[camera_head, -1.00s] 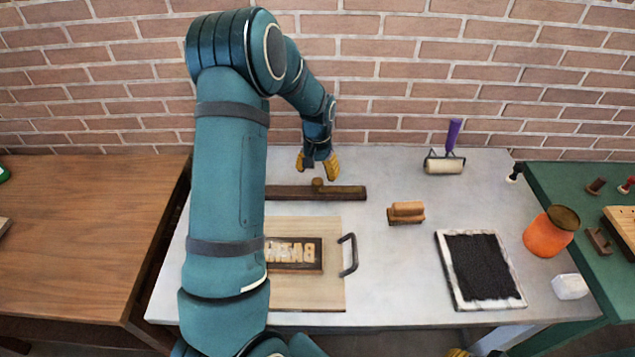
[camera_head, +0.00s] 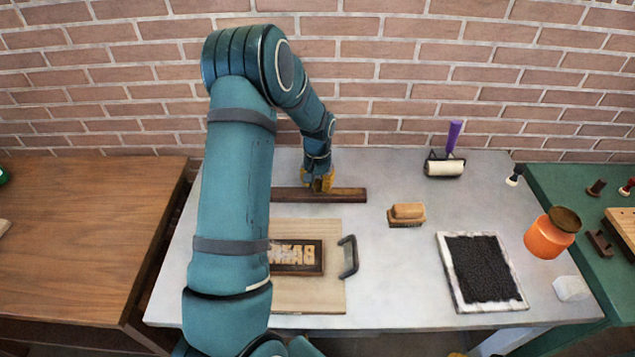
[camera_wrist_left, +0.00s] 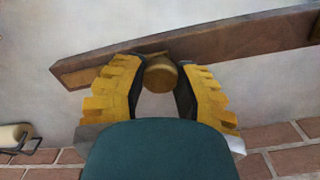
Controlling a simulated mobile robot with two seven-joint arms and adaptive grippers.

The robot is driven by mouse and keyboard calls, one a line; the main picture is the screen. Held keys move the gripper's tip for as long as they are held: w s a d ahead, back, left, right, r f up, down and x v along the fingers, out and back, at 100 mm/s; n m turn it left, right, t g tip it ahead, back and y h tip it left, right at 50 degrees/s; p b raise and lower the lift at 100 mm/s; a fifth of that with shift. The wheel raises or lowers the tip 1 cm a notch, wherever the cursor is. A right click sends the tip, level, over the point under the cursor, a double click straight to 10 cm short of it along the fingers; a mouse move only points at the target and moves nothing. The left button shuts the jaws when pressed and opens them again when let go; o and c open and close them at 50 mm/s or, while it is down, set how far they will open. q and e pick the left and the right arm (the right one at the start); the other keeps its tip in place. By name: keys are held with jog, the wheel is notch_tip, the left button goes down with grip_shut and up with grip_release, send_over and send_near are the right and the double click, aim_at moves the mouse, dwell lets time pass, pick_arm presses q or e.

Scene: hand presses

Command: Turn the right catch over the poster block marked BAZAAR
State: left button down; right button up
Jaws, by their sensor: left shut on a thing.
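The poster block (camera_head: 312,270) with raised pale letters lies on a pale wooden board (camera_head: 310,295); my left arm hides its left end. I cannot make out a catch over the block. Behind the board lies a long dark wooden bar (camera_head: 347,195) with a round wooden knob. My left gripper (camera_head: 318,184) is at this bar, shut on the knob (camera_wrist_left: 161,76), which shows between its yellow fingers in the left wrist view. Of my right gripper only a small yellow part shows at the bottom edge; its jaws are out of sight.
A dark handle (camera_head: 349,257) stands at the board's right edge. Further right are a wooden brush-like block (camera_head: 407,214), a framed black pad (camera_head: 482,270), a roller (camera_head: 444,168), an orange jar (camera_head: 550,238) and a white block (camera_head: 571,288). The table between handle and pad is clear.

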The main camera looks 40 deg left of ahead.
pick_arm(q)
jog(key=shift+m, duration=0.4)
jog(key=m, duration=0.8)
jog(key=m+p, duration=0.1)
jog(key=m, duration=0.4)
jog(key=shift+s+f+m+p, duration=0.1)
jog(key=shift+m+p, duration=0.6)
jog(key=shift+m, duration=1.3)
jog(key=shift+d, duration=0.1)
jog(key=c, duration=0.6)
grip_release()
